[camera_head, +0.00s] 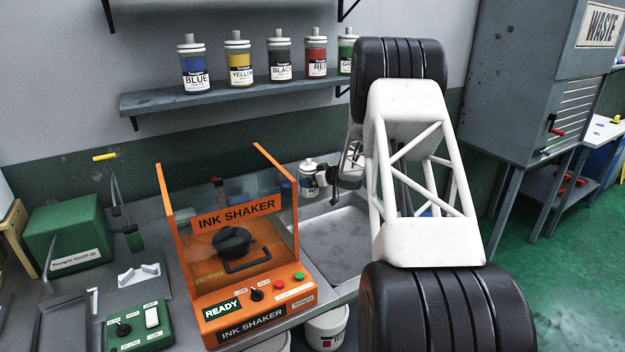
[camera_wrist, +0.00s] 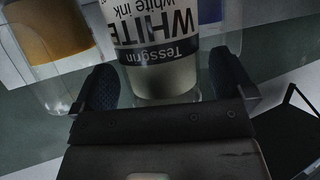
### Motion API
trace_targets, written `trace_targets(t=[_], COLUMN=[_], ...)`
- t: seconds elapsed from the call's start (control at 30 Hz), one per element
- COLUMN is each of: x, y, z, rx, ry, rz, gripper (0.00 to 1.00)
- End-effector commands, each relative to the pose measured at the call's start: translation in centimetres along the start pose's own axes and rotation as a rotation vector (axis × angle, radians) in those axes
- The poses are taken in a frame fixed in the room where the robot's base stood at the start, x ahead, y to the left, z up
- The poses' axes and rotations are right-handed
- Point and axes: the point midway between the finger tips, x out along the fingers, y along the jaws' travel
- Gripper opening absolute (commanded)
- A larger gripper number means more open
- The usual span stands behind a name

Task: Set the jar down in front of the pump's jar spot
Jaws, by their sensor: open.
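The white ink jar (camera_head: 308,181), labelled WHITE, stands at the back of the grey sink unit, just right of the orange ink shaker. My gripper (camera_head: 334,186) is right beside it. In the wrist view the jar (camera_wrist: 160,45) lies between the two dark fingertips of my gripper (camera_wrist: 165,84), its lettering upside down. The fingers are spread, with visible gaps to the jar. The green machine (camera_head: 68,237) with a yellow-handled lever (camera_head: 105,157) at left may be the pump. I cannot tell its jar spot for certain; a small white bracket (camera_head: 138,275) lies in front.
The ink shaker (camera_head: 237,250) stands between the jar and the green machine, with tall orange side panels. A green control box (camera_head: 138,327) sits at front left. Blue (camera_head: 194,68), yellow (camera_head: 239,64) and other ink jars line the shelf (camera_head: 290,93) above.

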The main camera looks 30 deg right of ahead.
Motion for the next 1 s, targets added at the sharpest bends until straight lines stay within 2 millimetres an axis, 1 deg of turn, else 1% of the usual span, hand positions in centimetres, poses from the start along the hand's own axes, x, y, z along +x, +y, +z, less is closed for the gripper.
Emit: trace_targets(t=[0.27, 0.6, 0.7, 0.9, 1.0], x=[-3.0, -8.4, -9.8, -11.4, -11.8], y=[0.1, 0.1, 0.1, 0.0, 0.0], z=[0.0, 0.0, 0.0, 0.0, 0.0], rx=[0.001, 0.000, 0.001, 0.001, 0.001], ry=[0.000, 0.000, 0.000, 0.000, 0.000], rz=[0.002, 0.002, 0.002, 0.001, 0.001], gripper=[1.00, 1.00, 1.00, 1.00, 1.00])
